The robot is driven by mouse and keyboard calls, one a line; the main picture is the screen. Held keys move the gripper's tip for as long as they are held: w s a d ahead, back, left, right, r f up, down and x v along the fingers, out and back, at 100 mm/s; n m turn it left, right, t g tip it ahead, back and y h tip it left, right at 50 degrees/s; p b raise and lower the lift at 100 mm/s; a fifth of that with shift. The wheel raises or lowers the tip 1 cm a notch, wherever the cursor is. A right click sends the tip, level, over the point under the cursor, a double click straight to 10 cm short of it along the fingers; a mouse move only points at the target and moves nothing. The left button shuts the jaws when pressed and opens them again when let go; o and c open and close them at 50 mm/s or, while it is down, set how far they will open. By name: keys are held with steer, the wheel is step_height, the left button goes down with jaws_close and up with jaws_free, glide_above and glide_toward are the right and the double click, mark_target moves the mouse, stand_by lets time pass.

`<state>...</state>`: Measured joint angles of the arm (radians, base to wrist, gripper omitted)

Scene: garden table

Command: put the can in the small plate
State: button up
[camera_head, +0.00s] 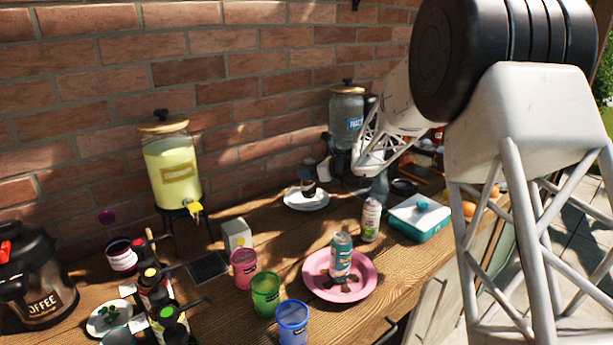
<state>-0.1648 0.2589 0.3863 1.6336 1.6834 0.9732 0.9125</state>
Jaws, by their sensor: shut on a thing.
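A small white plate (297,204) lies on the wooden table near the brick wall. A small dark can with a pale label (308,187) is upright at this plate, over its middle. I cannot tell whether its base touches the plate. My gripper (312,173) reaches in from the right and is shut on this can near its top. The fingers are small and partly lost against the dark dispenser behind. A teal can (341,254) stands in a larger pink plate (316,286) nearer the front.
A drink dispenser (346,112) stands just behind my gripper; a yellow one (172,168) is to the left. A white-and-green bottle (370,220) and a teal lidded box (420,218) stand right of the plate. Pink, green and blue cups (293,322) stand in front.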

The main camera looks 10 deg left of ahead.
steer(key=shift+w+a+f, duration=0.1)
steer(key=shift+w+a, duration=0.1)
steer(key=shift+w, duration=0.45)
steer(key=shift+w+a, duration=0.2)
steer(key=shift+w, duration=0.4)
steer(key=shift+w+a+f, duration=0.1)
steer(key=shift+w+a, duration=0.1)
steer(key=shift+w, duration=0.45)
steer(key=shift+f, duration=1.75)
steer(key=shift+f, duration=0.1)
steer(key=o, duration=1.1)
steer(key=shift+c, duration=0.2)
